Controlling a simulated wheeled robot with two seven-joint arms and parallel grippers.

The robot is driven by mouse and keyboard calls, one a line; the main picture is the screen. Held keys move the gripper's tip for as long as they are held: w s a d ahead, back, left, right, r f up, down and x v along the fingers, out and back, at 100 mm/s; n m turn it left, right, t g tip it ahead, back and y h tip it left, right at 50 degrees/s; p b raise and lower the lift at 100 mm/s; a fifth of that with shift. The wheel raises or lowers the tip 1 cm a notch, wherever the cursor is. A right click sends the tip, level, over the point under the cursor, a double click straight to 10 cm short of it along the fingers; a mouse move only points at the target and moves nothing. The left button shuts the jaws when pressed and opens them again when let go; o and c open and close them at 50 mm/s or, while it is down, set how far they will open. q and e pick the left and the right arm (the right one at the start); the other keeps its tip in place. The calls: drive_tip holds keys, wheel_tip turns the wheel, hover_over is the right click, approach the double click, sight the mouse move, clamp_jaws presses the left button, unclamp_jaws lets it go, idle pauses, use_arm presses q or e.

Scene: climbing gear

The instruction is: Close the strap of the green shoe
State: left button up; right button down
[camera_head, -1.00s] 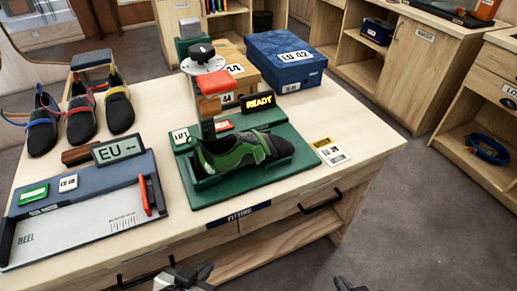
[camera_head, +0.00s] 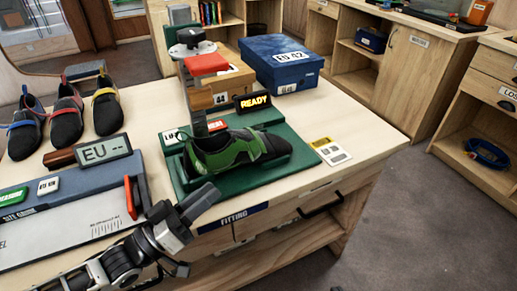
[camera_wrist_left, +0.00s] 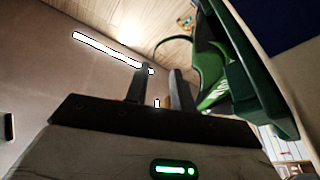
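My left gripper (camera_head: 205,197) is in front of the stand's front edge, near the shoe's heel end, and apart from the shoe. In the left wrist view its two fingers (camera_wrist_left: 162,72) are parted with nothing between them. The shoe (camera_wrist_left: 207,60) is just beyond the right finger there, with a thin dark loop curving out from it. My right gripper is out of view.
A post with a red block (camera_head: 205,64) rises behind the shoe, beside a READY sign (camera_head: 253,102). The size gauge (camera_head: 70,215) is at left, with several shoes behind it. A blue box (camera_head: 284,62) stands at the back. The tabletop right of the stand is mostly clear, except a card (camera_head: 330,151).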

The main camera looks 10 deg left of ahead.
sight(254, 141)
use_arm(q)
drive_tip(key=shift+w+a+r+h, duration=0.15)
drive_tip(key=shift+a+r+h, duration=0.25)
drive_tip(key=shift+a, duration=0.2)
drive_tip(key=shift+a+r, duration=0.15)
drive_tip(key=shift+r, duration=0.1)
drive_tip(key=p+x, duration=0.2)
drive_tip(key=x, duration=1.2)
drive_tip(key=shift+w+d+r, duration=0.15)
drive_tip(key=shift+d+r, duration=0.1)
drive_tip(key=shift+r, duration=0.1)
drive_tip(key=shift+w+d+r, duration=0.1)
drive_tip(key=shift+w+d, duration=0.25)
drive_tip(key=shift+d, duration=0.05)
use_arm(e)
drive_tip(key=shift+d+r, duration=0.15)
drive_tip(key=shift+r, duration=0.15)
use_arm(q)
clamp_jaws()
